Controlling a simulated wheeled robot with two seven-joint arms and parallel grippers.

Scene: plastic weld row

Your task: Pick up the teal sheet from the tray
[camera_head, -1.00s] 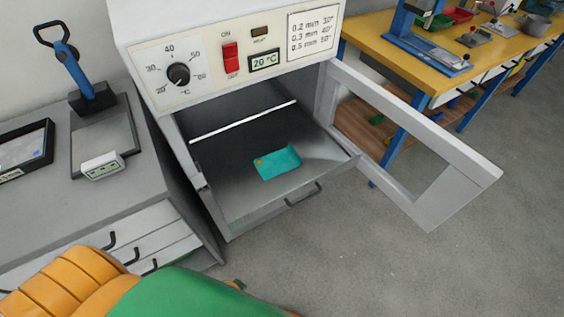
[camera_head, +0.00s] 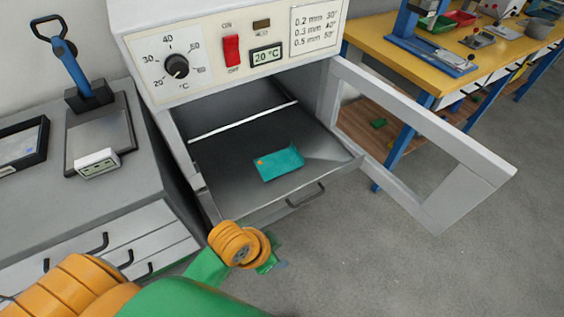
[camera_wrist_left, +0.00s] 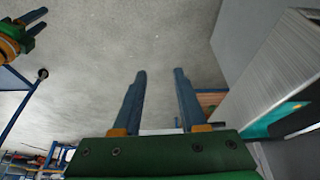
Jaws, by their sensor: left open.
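The teal sheet (camera_head: 283,164), with a small orange mark at its left end, lies on the grey metal tray (camera_head: 225,182) inside the open oven. It also shows in part at the right of the left wrist view (camera_wrist_left: 270,123), past the tray's metal edge. My left gripper (camera_head: 276,264) is low in front of the oven, below and apart from the tray. In the left wrist view its two blue fingers (camera_wrist_left: 160,75) are spread with nothing between them.
The oven door (camera_head: 430,140) stands open to the right. A tray handle (camera_head: 305,195) is at the front. A yellow bench (camera_head: 440,70) is at the back right. The floor to the right is clear.

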